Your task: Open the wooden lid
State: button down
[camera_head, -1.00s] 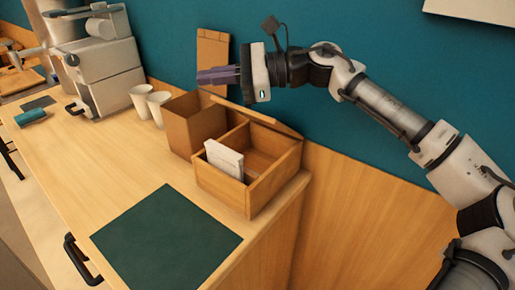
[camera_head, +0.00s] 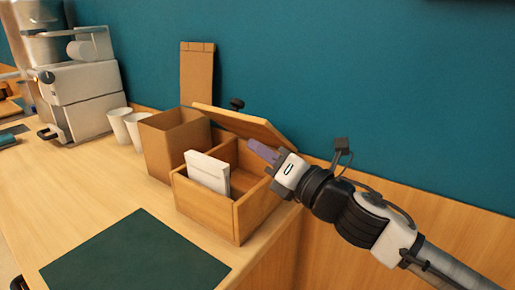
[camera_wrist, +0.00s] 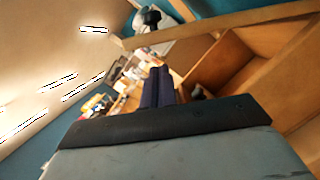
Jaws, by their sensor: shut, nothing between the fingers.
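The wooden lid (camera_head: 240,122) is hinged along the back of a wooden box (camera_head: 207,207) on the counter. It stands raised at a slant, clear of the open compartments, with a dark knob (camera_head: 237,103) showing behind its top edge. My gripper (camera_head: 256,147) is shut and empty, its purple fingers by the right end of the box, just in front of the lid's lower right part. Whether they touch the lid I cannot tell. The shut fingers also show in the wrist view (camera_wrist: 157,88), beside wooden walls.
White packets (camera_head: 208,171) stand in the box's left compartment. A dark green mat (camera_head: 135,255) lies in front. A teal wall is close behind.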

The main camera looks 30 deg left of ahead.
jog(key=p+x, duration=0.1)
jog(key=x, duration=0.7)
jog(key=shift+f, duration=0.1)
jog(key=shift+a+r, duration=0.1)
jog(key=shift+r, duration=0.1)
